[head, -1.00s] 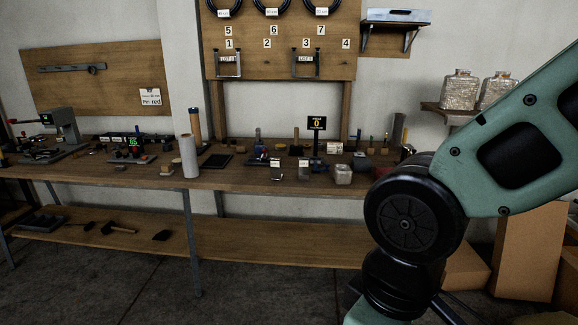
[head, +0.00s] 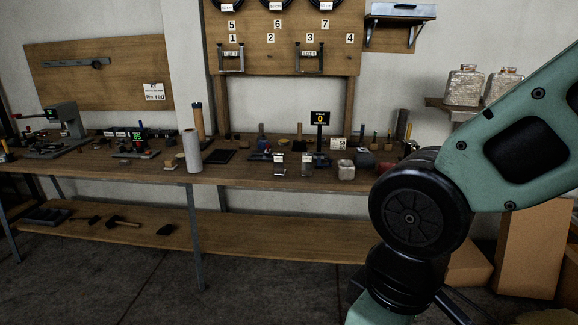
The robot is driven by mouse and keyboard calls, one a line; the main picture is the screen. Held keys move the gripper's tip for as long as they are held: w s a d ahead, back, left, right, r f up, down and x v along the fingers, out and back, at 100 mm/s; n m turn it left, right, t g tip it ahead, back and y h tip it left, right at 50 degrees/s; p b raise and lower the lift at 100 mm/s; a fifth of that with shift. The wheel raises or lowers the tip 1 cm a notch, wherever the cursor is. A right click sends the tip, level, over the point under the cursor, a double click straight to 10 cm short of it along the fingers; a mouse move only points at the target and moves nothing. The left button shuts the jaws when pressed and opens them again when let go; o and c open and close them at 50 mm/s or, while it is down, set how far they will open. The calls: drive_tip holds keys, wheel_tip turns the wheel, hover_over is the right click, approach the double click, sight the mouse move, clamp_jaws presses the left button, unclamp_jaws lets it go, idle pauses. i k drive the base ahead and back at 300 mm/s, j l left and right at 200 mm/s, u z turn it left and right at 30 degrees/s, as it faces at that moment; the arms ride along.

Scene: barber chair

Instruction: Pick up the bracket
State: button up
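Two dark U-shaped metal pieces hang on the wooden board, the left bracket-like piece (head: 231,60) under number 1 and the right bracket-like piece (head: 309,57) under number 3. Each has a small label across it, too small to read. I cannot tell which item is the task's bracket; small metal pieces also stand on the workbench (head: 235,174). My green arm with its black joint fills the right side of the head view. My gripper is outside the view.
On the bench stand a grey cylinder (head: 192,151), a small black display (head: 320,118) and many small parts. A lower shelf (head: 270,235) holds hammers. Cardboard boxes (head: 530,250) stand at the right, behind my arm. The floor in front is clear.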

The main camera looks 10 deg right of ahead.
sight(279, 166)
drive_tip(key=i+j, duration=0.7)
drive_tip(key=i, duration=0.15)
drive_tip(key=i+j, duration=0.7)
drive_tip(key=i, duration=0.15)
drive_tip(key=i+j, duration=0.7)
drive_tip(key=i, duration=0.15)
